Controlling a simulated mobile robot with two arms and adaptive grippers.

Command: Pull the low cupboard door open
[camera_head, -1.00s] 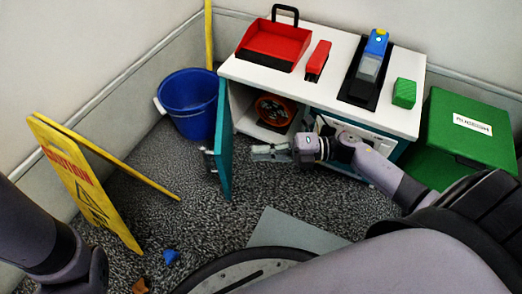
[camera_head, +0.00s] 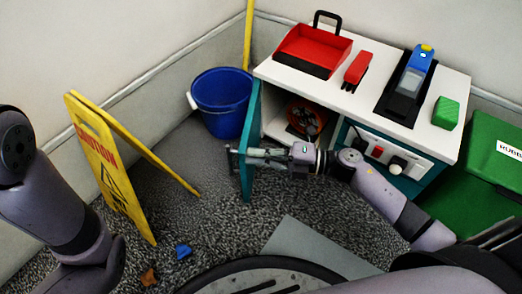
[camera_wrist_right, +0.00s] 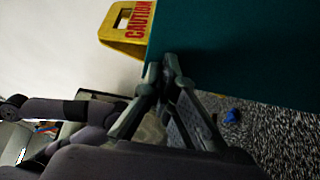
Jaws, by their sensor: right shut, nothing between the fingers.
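The low cupboard's teal door (camera_head: 249,112) stands open, swung out on its left side and seen nearly edge-on. Its grey handle (camera_head: 232,158) shows at the door's left face. My right gripper (camera_head: 250,157) is shut and empty, with its fingertips at the door's inner side. In the right wrist view the shut fingertips (camera_wrist_right: 167,66) lie close against the teal panel (camera_wrist_right: 235,50); I cannot tell if they touch it. My left arm shows at the left, but its gripper is out of view.
Inside the cupboard is an orange-rimmed bowl (camera_head: 305,115). A blue bucket (camera_head: 222,105) stands behind the door. A yellow caution sign (camera_head: 110,165) stands left. Blue (camera_head: 183,251) and orange (camera_head: 148,277) scraps lie on the floor. A green bin (camera_head: 480,170) stands right.

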